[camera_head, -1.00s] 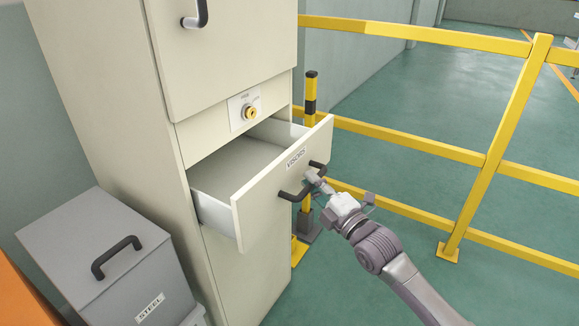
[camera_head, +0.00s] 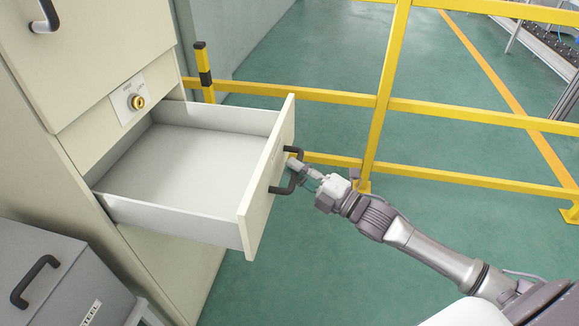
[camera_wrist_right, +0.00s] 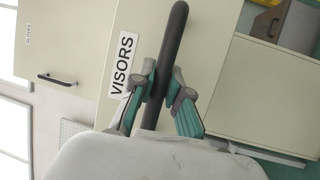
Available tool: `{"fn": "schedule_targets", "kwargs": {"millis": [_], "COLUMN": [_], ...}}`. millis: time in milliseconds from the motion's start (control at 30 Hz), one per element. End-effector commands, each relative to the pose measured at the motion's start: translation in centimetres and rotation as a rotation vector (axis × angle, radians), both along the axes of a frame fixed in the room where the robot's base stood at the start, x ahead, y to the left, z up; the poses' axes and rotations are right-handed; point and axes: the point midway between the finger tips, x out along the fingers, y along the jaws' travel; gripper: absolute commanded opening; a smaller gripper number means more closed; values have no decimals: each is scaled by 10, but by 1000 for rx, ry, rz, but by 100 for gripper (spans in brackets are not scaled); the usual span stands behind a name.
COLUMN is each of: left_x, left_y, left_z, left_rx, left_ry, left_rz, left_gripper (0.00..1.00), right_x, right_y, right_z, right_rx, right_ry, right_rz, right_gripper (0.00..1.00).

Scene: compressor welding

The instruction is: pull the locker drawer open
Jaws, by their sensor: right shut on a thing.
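The locker (camera_head: 95,75) is a tall cream cabinet at the left of the head view. Its drawer (camera_head: 180,215) stands far out, and its light inside looks empty. A dark handle (camera_head: 291,172) is on the drawer front. My right gripper (camera_head: 298,165) is at that handle. In the right wrist view the gripper (camera_wrist_right: 160,95) has its teal fingers on both sides of the dark handle bar (camera_wrist_right: 170,50), shut on it. The VISORS label (camera_wrist_right: 123,63) is on the drawer front beside it. My left gripper is not in view.
A yellow rail (camera_head: 385,95) runs behind the drawer and my right arm. A yellow and black post (camera_head: 204,70) stands by the locker. A grey STEEL bin (camera_head: 60,280) with a dark handle is at the lower left. Green floor (camera_head: 300,240) is clear in front.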

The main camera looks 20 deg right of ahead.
Motion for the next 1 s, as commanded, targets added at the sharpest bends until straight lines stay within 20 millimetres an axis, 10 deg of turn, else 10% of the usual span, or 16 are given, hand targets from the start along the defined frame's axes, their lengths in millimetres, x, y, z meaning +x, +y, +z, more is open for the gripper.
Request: {"fn": "schedule_targets", "kwargs": {"millis": [267, 300, 467, 1000], "left_x": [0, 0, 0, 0], "left_y": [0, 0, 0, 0], "left_z": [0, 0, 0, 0], "left_rx": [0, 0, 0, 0], "left_ry": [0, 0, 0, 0], "left_rz": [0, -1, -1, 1], "left_gripper": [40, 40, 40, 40], "right_x": [0, 0, 0, -25], "right_y": [0, 0, 0, -15], "right_z": [-2, -2, -2, -8], "right_rx": [-1, -2, -1, -3], "right_ry": [4, 5, 3, 5], "right_rz": [-1, -1, -2, -2], "right_gripper": [0, 18, 41, 41]}}
